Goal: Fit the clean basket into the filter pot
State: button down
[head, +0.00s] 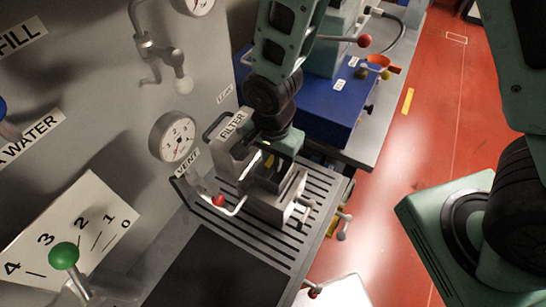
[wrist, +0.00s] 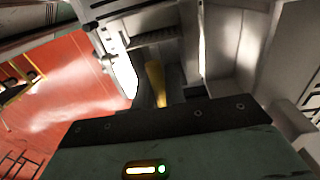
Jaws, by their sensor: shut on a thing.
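The filter pot (head: 277,208) is a grey metal box on the slotted grating in the head view. A raised grey lid labelled FILTER (head: 231,135) stands at its back left. My gripper (head: 268,177) points down over the pot's opening, and its fingers hide much of the inside. In the wrist view a narrow brass-coloured piece (wrist: 155,84) shows between the fingers; I take it to be part of the clean basket. My gripper is shut on it. The rest of the basket is hidden, so I cannot tell how deep it sits or whether it touches the pot walls.
A gauge (head: 174,137) and a VENT valve with a red knob (head: 218,201) are close left of the pot. A blue cabinet (head: 318,112) stands behind it. A green-knobbed lever (head: 64,256) is at front left. A dark plate (head: 205,270) lies in front.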

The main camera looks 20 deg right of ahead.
jog(key=shift+f+b, duration=2)
jog(key=shift+f, duration=0.6)
jog(key=c, duration=1.4)
grip_release()
jog(key=shift+r, duration=0.1)
notch_tip(320, 180, up, 17)
jog(key=shift+r+b, duration=0.1)
jog(key=shift+b, duration=0.95)
jog(key=s+d+n, duration=0.1)
jog(key=s+n, duration=0.3)
jog(key=n, duration=0.1)
jog(key=s+d+f+n, duration=0.1)
jog(key=s+n, duration=0.3)
jog(key=n, duration=0.2)
jog(key=s+d+n+b, duration=0.1)
jog(key=s+d+n, duration=0.1)
jog(key=s+n, duration=0.2)
jog(key=shift+f+n+y, duration=0.2)
jog(key=shift+n+y, duration=0.1)
jog(key=shift+n, duration=0.6)
